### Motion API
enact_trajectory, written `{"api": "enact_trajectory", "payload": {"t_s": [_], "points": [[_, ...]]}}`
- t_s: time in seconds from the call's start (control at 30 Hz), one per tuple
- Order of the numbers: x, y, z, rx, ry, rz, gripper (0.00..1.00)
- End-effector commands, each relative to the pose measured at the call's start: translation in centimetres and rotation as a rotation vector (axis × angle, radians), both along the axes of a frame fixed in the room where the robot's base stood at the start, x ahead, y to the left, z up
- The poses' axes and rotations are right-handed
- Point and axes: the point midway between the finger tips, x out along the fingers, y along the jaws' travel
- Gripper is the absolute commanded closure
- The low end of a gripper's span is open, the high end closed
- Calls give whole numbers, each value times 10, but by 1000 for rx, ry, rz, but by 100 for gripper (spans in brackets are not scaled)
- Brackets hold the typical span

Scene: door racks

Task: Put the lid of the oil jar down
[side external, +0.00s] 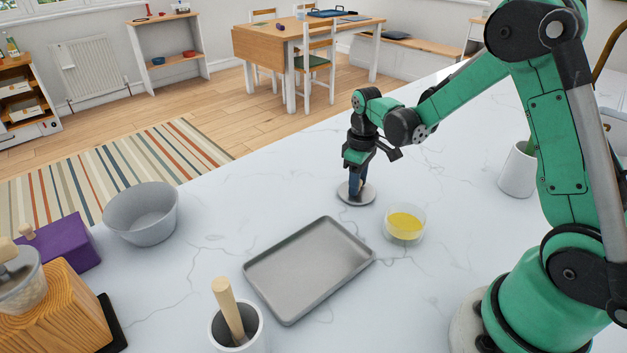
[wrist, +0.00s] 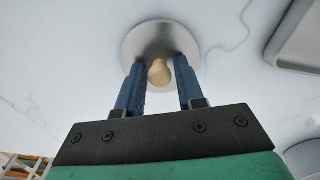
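The lid (side external: 357,198) is a flat round grey disc. It lies flat on the white counter, left of the oil jar, and looks to rest on it. The oil jar (side external: 404,225) is a short clear glass with yellow oil in it, its top uncovered. In the wrist view the lid (wrist: 143,38) has a pale wooden knob (wrist: 160,73). My gripper (wrist: 159,62) points down over the lid, its blue fingers on either side of the knob, apart with slim gaps to it. In the side view my gripper (side external: 357,187) hides the knob.
A grey metal tray (side external: 310,268) lies in front of the lid, left of the oil jar. A grey bowl (side external: 142,215) and a white mortar with a wooden pestle (side external: 229,310) stand farther left and in front. The counter behind the lid is clear.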

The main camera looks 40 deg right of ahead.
Motion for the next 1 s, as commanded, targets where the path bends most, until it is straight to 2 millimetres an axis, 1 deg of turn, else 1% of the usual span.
{"api": "enact_trajectory", "payload": {"t_s": [0.03,0.07,0.33,0.47,0.57,0.8,0.9,1.0], "points": [[0,0,0,0,0,0,50],[0,0,0,0,0,0,47],[0,0,1,0,0,0,47],[0,0,7,0,0,0,47],[0,0,22,0,0,0,47],[0,0,73,0,0,0,47],[0,0,92,0,0,0,47],[0,0,106,1,0,0,47]]}}
